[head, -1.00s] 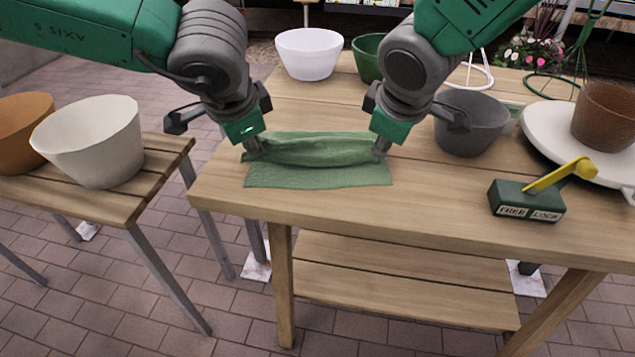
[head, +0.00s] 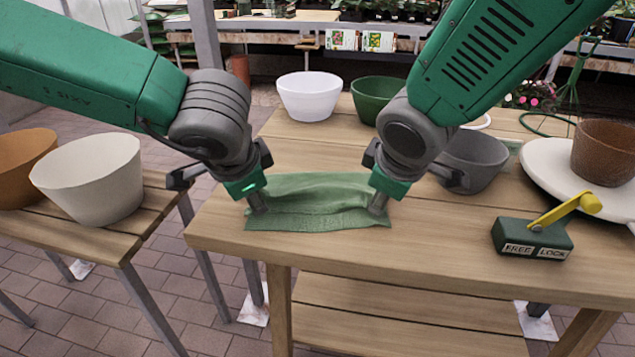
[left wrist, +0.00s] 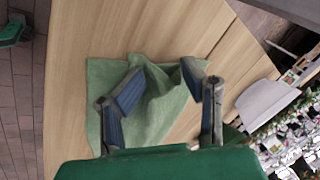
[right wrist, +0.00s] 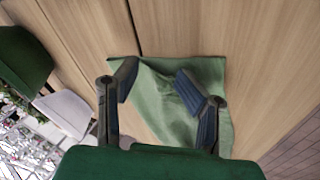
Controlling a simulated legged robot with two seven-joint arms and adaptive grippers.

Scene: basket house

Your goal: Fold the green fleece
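The green fleece (head: 318,190) lies near the front edge of the wooden table, its back part raised and folded over toward the front. A flat strip shows along its front. My left gripper (head: 258,206) is at its left side and my right gripper (head: 378,206) at its right side, both pointing down. In the left wrist view, the fingers (left wrist: 162,72) stand apart with a ridge of fleece (left wrist: 155,105) between and below them. In the right wrist view, the fingers (right wrist: 157,72) are also apart over the creased fleece (right wrist: 165,105). Fingertip contact is unclear.
A white bowl (head: 309,97), a green bowl (head: 374,98) and a grey bowl (head: 474,160) stand behind. A green block with a yellow lever (head: 533,238) sits to the right, near a white board (head: 560,175). The tabletop (head: 440,235) between fleece and block is clear.

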